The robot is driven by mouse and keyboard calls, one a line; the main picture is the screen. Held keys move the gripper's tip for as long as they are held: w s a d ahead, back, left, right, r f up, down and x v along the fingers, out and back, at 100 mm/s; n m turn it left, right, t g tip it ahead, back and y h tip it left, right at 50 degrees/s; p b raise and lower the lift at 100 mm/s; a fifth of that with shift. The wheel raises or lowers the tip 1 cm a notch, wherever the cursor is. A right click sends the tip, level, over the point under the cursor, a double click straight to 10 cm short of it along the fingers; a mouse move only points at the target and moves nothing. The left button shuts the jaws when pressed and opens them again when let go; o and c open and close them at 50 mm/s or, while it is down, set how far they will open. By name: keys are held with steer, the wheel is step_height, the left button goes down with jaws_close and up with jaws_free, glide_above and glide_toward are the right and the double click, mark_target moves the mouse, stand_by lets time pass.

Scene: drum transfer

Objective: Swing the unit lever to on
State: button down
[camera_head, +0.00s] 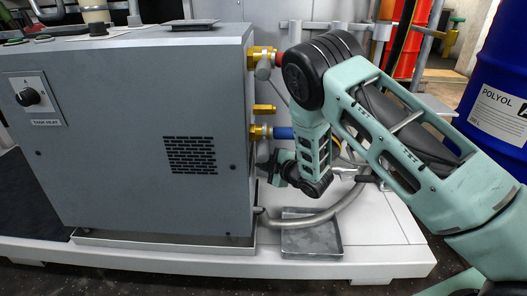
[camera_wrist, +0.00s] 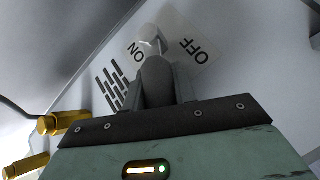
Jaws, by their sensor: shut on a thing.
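The unit (camera_head: 150,130) is a big grey box on the left of the head view, with a vented front. Its lever is hidden there by my arm and the unit's side. In the wrist view the lever (camera_wrist: 157,75) is a grey handle on a pale pivot, in front of a plate with an ON label (camera_wrist: 136,52) left of it and an OFF label (camera_wrist: 196,48) right of it. The handle stands between the two words, close beside ON. My gripper (camera_wrist: 158,88) has a finger on each side of the handle and is shut on it. In the head view my gripper (camera_head: 272,168) is at the unit's right side.
Brass valve fittings (camera_head: 262,56) stick out of the unit's right side above my gripper; they also show at the wrist view's left (camera_wrist: 62,123). A grey hose (camera_head: 335,212) and a shallow metal tray (camera_head: 311,235) lie below. A blue drum (camera_head: 497,95) stands right.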

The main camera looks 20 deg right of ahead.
steer(key=p, duration=0.1)
steer(key=r+m+g+p, duration=0.1)
steer(key=p, duration=0.1)
steer(key=shift+w+d+r, duration=0.15)
steer(key=shift+w+r, duration=0.05)
steer(key=shift+w, duration=0.05)
steer(key=shift+w+m+g+p, duration=0.15)
steer(key=shift+m+g+p, duration=0.25)
steer(key=shift+g+p, duration=0.4)
steer(key=shift+f, duration=0.15)
steer(key=c, duration=1.1)
jaws_free()
steer(key=p+v, duration=0.5)
steer(key=v, duration=1.2)
steer(key=shift+d, duration=0.1)
